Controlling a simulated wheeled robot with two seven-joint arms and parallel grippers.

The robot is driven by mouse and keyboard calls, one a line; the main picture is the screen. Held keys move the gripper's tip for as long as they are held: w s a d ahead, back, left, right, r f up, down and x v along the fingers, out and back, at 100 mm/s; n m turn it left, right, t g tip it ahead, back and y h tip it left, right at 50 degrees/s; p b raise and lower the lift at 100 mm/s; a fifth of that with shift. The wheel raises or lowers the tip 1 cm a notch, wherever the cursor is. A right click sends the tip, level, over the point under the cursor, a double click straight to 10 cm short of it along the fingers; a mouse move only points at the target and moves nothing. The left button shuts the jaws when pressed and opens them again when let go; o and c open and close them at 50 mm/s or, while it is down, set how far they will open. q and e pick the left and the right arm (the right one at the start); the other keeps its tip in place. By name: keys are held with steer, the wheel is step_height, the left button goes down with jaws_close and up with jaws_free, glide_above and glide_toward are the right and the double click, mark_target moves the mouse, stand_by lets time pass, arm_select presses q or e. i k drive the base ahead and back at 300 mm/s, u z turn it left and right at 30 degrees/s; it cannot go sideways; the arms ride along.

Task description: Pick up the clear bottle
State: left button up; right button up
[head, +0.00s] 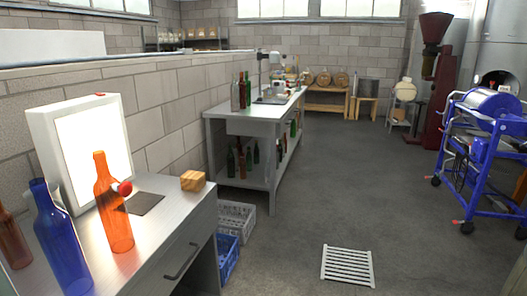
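On the back workbench (240,120), a pale, see-through bottle (235,97) stands upright at the near left end, close beside green and dark bottles. It looks like a clear bottle, but it is small and far off. On the near metal table (160,235), I see an orange bottle (113,215), a blue bottle (60,243) and a brown bottle (12,245) cut by the left edge. None of these near bottles is clear. Neither of my grippers is in view.
A lit white panel (40,118), a wooden block (193,181) and a red ball (124,188) are by the near table. Grey (237,208) and blue crates (229,250) stand beside it. A floor grate (347,267) and blue wheeled machine (478,160) flank open floor.

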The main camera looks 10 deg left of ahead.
mark_target(235, 88)
steer(key=i, duration=5.15)
steer(key=z, duration=0.15)
